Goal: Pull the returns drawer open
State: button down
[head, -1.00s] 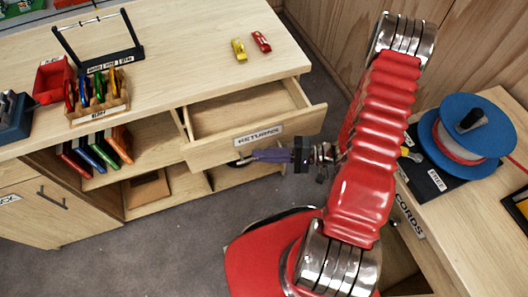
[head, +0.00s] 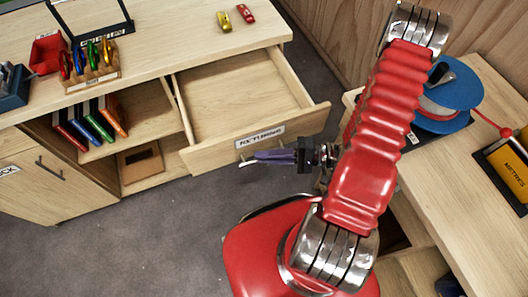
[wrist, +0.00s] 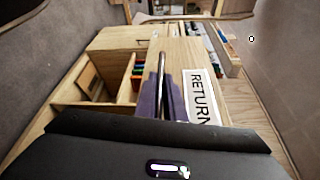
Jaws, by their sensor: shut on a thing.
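The returns drawer (head: 205,155) stands well out from the wooden cabinet, its front labelled RETURNS. Its inside (head: 240,95) looks empty. My gripper (head: 262,157) is at the drawer front, just below the label, with its purple fingers shut on the metal handle (head: 246,163). In the wrist view the handle (wrist: 162,75) is a dark upright bar against the purple fingers (wrist: 150,98), beside the RETURNS label. The fingers hide part of the handle.
Two small cars, yellow (head: 224,21) and red (head: 245,13), lie on the cabinet top. A rack with coloured carabiners (head: 92,75) stands at left. A desk with a blue reel (head: 440,122) is at right. Grey floor (head: 150,235) is clear in front of the cabinet.

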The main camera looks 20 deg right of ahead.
jog(key=shift+s+a+f, duration=0.1)
jog(key=shift+s+f, duration=0.05)
jog(key=shift+s, duration=0.15)
jog(key=c, duration=1.8)
grip_release()
jog(key=shift+w, duration=0.1)
jog(key=shift+c, duration=0.2)
